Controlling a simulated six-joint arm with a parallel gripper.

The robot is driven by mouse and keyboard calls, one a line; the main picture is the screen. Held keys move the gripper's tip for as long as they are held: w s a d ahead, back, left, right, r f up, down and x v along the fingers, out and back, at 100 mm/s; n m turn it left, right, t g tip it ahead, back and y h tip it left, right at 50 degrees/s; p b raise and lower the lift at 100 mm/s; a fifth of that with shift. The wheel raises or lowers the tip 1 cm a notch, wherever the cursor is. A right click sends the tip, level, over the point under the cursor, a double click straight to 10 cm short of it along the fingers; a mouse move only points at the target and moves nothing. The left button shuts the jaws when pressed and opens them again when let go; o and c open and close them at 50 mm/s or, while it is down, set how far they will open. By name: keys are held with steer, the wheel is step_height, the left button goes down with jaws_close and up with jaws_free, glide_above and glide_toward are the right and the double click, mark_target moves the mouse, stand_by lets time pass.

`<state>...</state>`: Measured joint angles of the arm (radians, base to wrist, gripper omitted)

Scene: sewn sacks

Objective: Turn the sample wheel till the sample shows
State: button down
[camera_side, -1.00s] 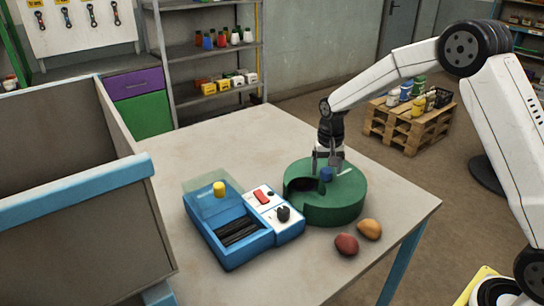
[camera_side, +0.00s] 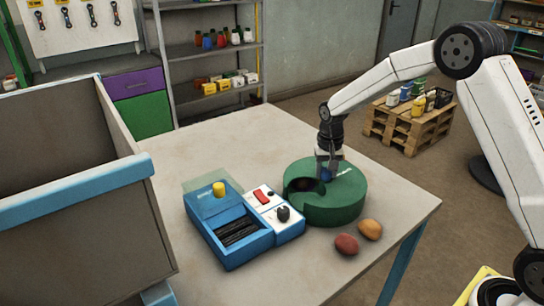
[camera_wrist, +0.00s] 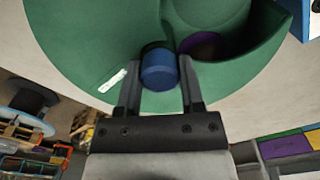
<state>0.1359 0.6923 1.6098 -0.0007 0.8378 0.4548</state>
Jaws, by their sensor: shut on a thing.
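The green round sample wheel (camera_side: 335,208) sits on the table, with a dark opening (camera_side: 300,185) on its left side. In the wrist view the opening holds something dark purple (camera_wrist: 205,46), only partly seen. A blue knob (camera_wrist: 159,70) stands on the wheel beside the opening; it also shows in the side view (camera_side: 326,176). My gripper (camera_side: 327,170) points down over the wheel. Its two fingers (camera_wrist: 158,84) flank the knob and are shut on it. A small white mark (camera_wrist: 112,81) lies on the wheel's top, left of the knob in the wrist view.
A blue device (camera_side: 238,250) with a yellow knob, red switch and black dial stands close left of the wheel. A red stone-like lump (camera_side: 346,244) and an orange one (camera_side: 370,229) lie in front of it. A large grey bin (camera_side: 80,240) stands far left.

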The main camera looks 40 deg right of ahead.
steer(key=shift+m, duration=7.2)
steer(key=shift+c, duration=1.1)
jaws_free()
steer(key=shift+r, duration=0.1)
